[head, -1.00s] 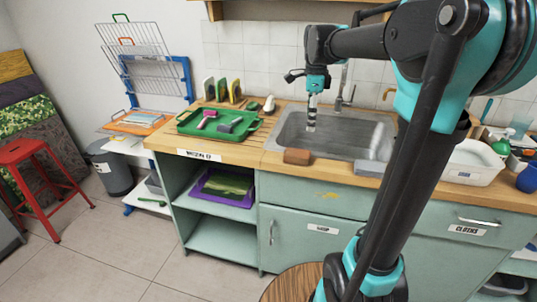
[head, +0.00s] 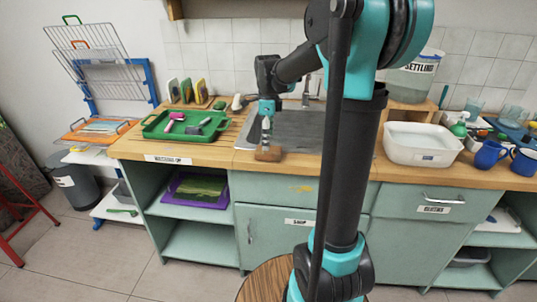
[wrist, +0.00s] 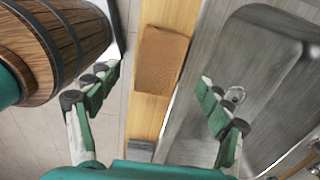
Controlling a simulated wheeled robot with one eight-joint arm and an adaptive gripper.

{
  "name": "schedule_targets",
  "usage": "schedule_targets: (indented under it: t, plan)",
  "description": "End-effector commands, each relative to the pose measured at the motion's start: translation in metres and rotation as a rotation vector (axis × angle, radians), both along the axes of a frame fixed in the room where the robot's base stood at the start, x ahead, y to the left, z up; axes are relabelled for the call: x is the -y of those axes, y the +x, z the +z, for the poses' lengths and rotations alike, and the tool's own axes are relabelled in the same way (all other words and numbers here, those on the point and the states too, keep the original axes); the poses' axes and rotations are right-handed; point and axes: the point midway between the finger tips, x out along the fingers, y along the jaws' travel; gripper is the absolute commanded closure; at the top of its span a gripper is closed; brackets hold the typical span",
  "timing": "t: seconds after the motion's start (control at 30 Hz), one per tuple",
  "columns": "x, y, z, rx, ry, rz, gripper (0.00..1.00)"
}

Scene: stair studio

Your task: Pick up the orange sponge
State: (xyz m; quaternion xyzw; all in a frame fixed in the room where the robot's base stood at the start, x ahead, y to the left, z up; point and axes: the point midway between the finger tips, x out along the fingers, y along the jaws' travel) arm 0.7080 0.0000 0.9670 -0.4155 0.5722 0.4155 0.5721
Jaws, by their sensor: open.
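The orange sponge (head: 268,154) is a brownish-orange block lying flat on the wooden strip at the sink's front edge. It also shows in the wrist view (wrist: 163,59), lying between the lines of my two fingers and a little beyond their tips. My gripper (head: 267,136) is above the sponge and hides part of its far side in the head view. In the wrist view my gripper (wrist: 158,82) has its fingers spread wide, with nothing between them. I cannot tell the exact height gap.
The metal sink (head: 300,135) lies directly behind the sponge. A grey block (wrist: 141,150) lies on the same strip. A green tray (head: 158,130) stands to the left, and a white basin (head: 418,157) to the right. The cabinet front (head: 268,232) drops below the counter edge.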

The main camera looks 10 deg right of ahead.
Motion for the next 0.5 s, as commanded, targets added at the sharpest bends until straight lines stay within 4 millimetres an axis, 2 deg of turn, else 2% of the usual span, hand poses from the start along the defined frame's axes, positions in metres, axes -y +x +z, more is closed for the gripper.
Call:
schedule_targets:
  t: [0.17,0.3,0.5]
  plan:
    - [0.001,0.000,-0.013,0.000,0.000,0.000,0.21]
    - [0.002,0.000,-0.034,0.000,0.000,0.000,0.21]
    - [0.002,0.000,-0.053,0.000,0.000,0.000,0.21]
